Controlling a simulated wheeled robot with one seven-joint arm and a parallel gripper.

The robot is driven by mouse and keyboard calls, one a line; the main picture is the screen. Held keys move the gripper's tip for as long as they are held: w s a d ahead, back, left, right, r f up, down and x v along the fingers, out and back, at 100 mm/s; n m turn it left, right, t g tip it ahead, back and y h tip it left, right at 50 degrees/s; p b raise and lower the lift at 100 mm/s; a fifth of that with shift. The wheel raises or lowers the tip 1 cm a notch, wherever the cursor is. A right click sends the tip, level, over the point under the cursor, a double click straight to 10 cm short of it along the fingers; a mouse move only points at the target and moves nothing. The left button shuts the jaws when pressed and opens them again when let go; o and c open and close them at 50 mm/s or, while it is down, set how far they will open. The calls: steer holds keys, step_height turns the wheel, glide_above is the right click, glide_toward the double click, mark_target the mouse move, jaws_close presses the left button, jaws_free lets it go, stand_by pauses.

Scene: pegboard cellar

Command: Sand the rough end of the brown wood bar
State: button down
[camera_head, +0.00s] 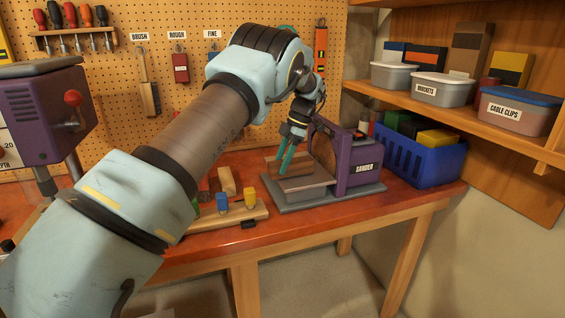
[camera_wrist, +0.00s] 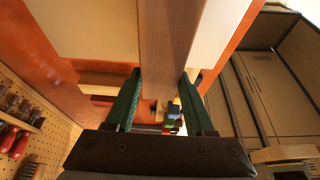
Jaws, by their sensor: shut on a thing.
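The brown wood bar (camera_head: 277,168) is held low over the work plate (camera_head: 300,184) of the purple sander (camera_head: 362,148). My gripper (camera_head: 286,160) is shut on it from above, with green fingers on either side. The bar's right end points toward the brown sanding disc (camera_head: 323,152); I cannot tell whether they touch, or whether the bar rests on the plate. In the wrist view the bar (camera_wrist: 168,45) runs between the fingers (camera_wrist: 160,105) and out of the top of the picture. Its rough end cannot be made out.
Left of the sander, a wooden rack (camera_head: 245,214) with coloured pieces and a loose wood block (camera_head: 227,181) sit on the red bench. A blue crate (camera_head: 425,160) stands right of the sander. A shelf with tubs (camera_head: 441,92) hangs above it. A purple machine (camera_head: 40,115) stands far left.

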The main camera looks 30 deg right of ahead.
mark_target(270, 164)
steer(key=shift+s+a+b, duration=0.35)
steer(key=shift+s+b, duration=0.05)
steer(key=shift+s, duration=0.15)
stand_by(0.7)
steer(key=shift+w+a+p, duration=0.2)
steer(key=shift+w+p, duration=0.15)
steer(key=shift+w, duration=0.3)
stand_by(0.7)
steer(key=shift+s+a+b, duration=0.3)
steer(key=shift+s+a, duration=0.1)
steer(key=shift+s, duration=0.2)
stand_by(0.6)
steer(key=shift+w+a+p, duration=0.2)
steer(key=shift+w+p, duration=0.1)
steer(key=shift+w, duration=0.35)
stand_by(0.7)
steer(key=shift+s+a, duration=0.35)
steer(key=shift+s, duration=0.25)
stand_by(0.7)
steer(key=shift+w+a, duration=0.25)
steer(key=shift+w, duration=0.45)
stand_by(0.8)
